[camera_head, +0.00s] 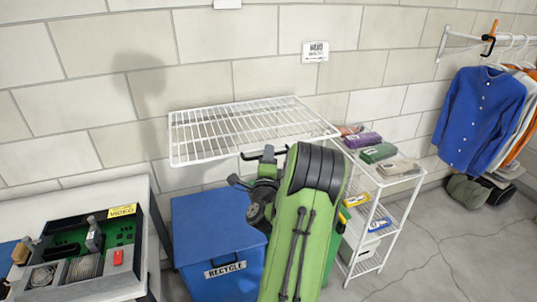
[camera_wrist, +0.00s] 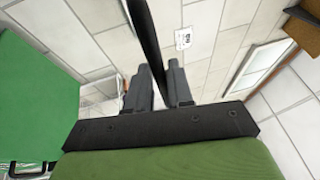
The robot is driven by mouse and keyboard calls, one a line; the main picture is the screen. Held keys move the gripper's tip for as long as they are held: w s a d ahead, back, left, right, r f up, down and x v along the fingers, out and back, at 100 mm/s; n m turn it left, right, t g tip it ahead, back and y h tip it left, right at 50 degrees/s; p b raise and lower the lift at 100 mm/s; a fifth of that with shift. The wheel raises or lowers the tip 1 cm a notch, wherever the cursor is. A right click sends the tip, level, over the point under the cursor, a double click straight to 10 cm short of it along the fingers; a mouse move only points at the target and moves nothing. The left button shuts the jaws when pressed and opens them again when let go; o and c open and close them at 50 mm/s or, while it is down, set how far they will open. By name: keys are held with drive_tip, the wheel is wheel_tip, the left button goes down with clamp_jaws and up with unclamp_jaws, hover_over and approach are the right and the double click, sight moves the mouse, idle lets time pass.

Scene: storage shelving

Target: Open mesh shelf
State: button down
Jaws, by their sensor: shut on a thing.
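The white wire mesh shelf (camera_head: 240,130) is on the brick wall and lies about level. Its front edge is near my gripper (camera_head: 265,157), which is partly hidden by my green arm. In the wrist view, my gripper's two grey fingers (camera_wrist: 160,82) are closed around a long dark bar (camera_wrist: 143,32). The bar runs up between them to the top edge of the picture. I cannot tell whether this bar is part of the mesh shelf.
A blue recycle bin (camera_head: 205,235) stands below the shelf. A white rack (camera_head: 385,205) with boxes is to the right. A worktable with a green device (camera_head: 80,255) is at the left. Clothes (camera_head: 485,110) hang at the far right.

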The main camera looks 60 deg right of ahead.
wheel_tip(320, 180, up, 8)
drive_tip(key=p, duration=1)
drive_tip(key=shift+w+d+y, duration=0.25)
drive_tip(key=shift+d+y, duration=0.05)
drive_tip(key=shift+d, duration=0.05)
drive_tip(key=shift+f, duration=0.1)
drive_tip(key=c, duration=1.2)
unclamp_jaws()
drive_tip(key=shift+o, duration=0.2)
drive_tip(key=shift+f, duration=0.2)
